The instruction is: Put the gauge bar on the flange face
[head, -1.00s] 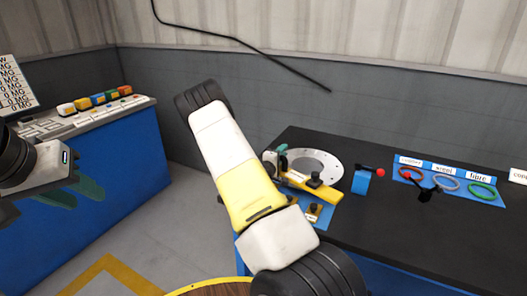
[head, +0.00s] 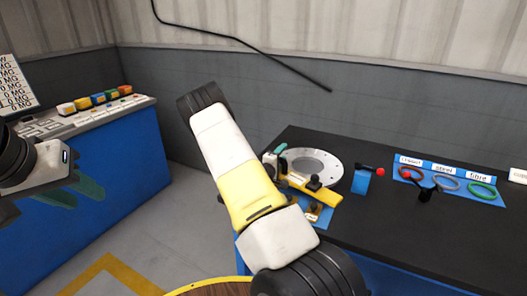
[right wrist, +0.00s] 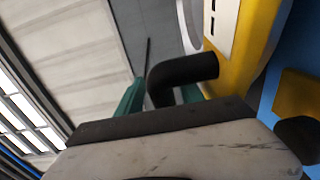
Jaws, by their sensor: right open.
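The gauge bar (head: 300,183) is a yellow bar with a black knob, lying beside the pale ring-shaped flange face (head: 335,166) on the black bench. In the right wrist view the yellow bar (right wrist: 238,50) runs down the right side, with a bent black handle (right wrist: 185,72) standing out from it. My right gripper (head: 275,157) is at the bar's left end, partly hidden by my arm. Its teal fingers (right wrist: 160,95) are apart, with the black handle between them in that view; contact cannot be told. My left gripper (head: 75,192) is far left, fingers apart and empty.
A blue mat (head: 326,218) with a smaller yellow block lies in front of the bar. Labelled rings (head: 446,183) lie on a blue board further right. A blue console (head: 120,150) stands left.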

